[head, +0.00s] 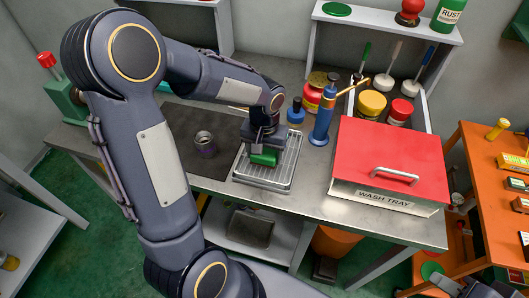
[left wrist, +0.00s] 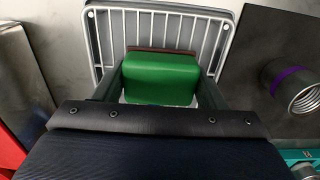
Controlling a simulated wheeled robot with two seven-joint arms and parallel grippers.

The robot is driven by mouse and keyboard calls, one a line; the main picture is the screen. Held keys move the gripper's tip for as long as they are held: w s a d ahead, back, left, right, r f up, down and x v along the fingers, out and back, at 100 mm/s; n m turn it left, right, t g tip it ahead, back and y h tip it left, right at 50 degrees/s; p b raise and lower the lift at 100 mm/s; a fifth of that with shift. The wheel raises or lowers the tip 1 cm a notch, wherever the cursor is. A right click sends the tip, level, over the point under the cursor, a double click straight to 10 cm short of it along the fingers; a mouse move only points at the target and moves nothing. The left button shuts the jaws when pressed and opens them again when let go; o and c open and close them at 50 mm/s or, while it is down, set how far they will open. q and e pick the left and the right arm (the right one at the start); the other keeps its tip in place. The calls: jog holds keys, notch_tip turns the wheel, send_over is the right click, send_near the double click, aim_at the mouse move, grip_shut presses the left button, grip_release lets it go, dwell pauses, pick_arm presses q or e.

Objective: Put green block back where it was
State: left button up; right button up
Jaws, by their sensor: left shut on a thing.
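The green block (head: 264,157) is at the metal tray with a wire rack (head: 276,176) in the middle of the bench. My left gripper (head: 263,150) points down from above and is shut on the block. In the left wrist view, the green block (left wrist: 160,80) sits between the two fingers, over the white wire rack (left wrist: 118,28). A brown edge shows along its far side. I cannot tell whether the block touches the rack. My right gripper (head: 478,288) shows partly at the bottom right corner; its fingers are not clear.
A blue bottle (head: 323,120) and the red-lidded wash tray (head: 392,160) stand to the right. Brushes and jars stand behind. An orange shelf (head: 480,170) is far right.

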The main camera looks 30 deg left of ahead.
aim_at(265, 152)
pick_arm(q)
jog(key=shift+f, duration=0.25)
jog(key=o, duration=1)
jog(key=shift+o, duration=0.2)
notch_tip(265, 152, up, 11)
jog(key=shift+f, duration=0.1)
jog(key=s+d+t+h, duration=0.2)
jog(key=s, duration=0.6)
jog(key=s+d+r+m+t+h, duration=0.1)
jog(key=s+d+t, duration=0.1)
jog(key=s, duration=0.7)
jog(key=shift+r+t+h, duration=0.25)
jog(key=shift+t+h, duration=0.15)
jog(key=shift+t, duration=0.4)
jog(key=shift+d, duration=0.1)
